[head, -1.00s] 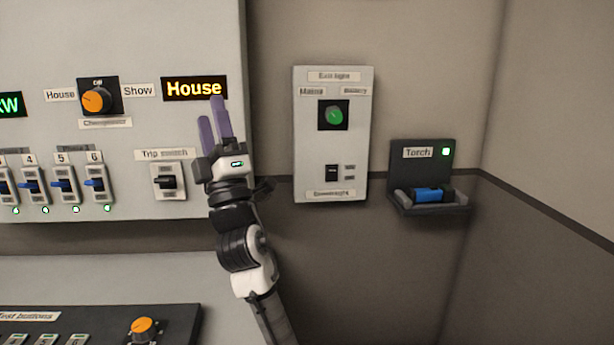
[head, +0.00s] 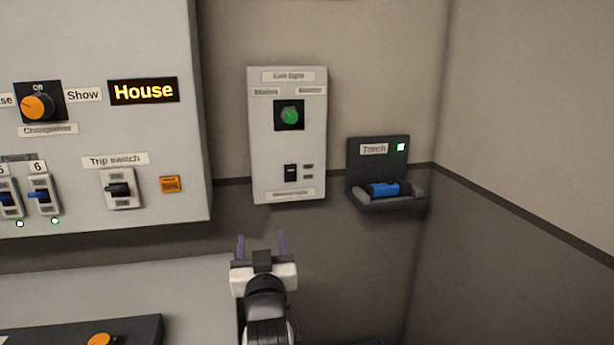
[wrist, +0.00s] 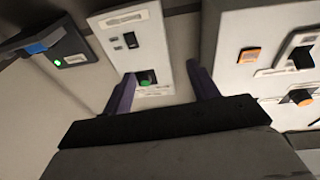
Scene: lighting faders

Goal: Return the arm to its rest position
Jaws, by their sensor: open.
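My gripper (head: 262,246) is open and empty, with its two purple fingers spread apart. In the head view it is at the bottom centre, below the exit light panel (head: 258,160) and in front of the dark lower wall. In the wrist view my gripper (wrist: 160,92) shows its fingers apart, with the exit light panel beyond them, seen upside down. The fingers appear to touch nothing.
The large grey cabinet (head: 150,30) is at left, with a changeover knob (head: 37,107), a trip switch (head: 118,189) and a lit "House" display (head: 143,91). A blue torch (head: 385,189) lies in its holder (head: 362,158) at right. A console (head: 140,328) is at lower left.

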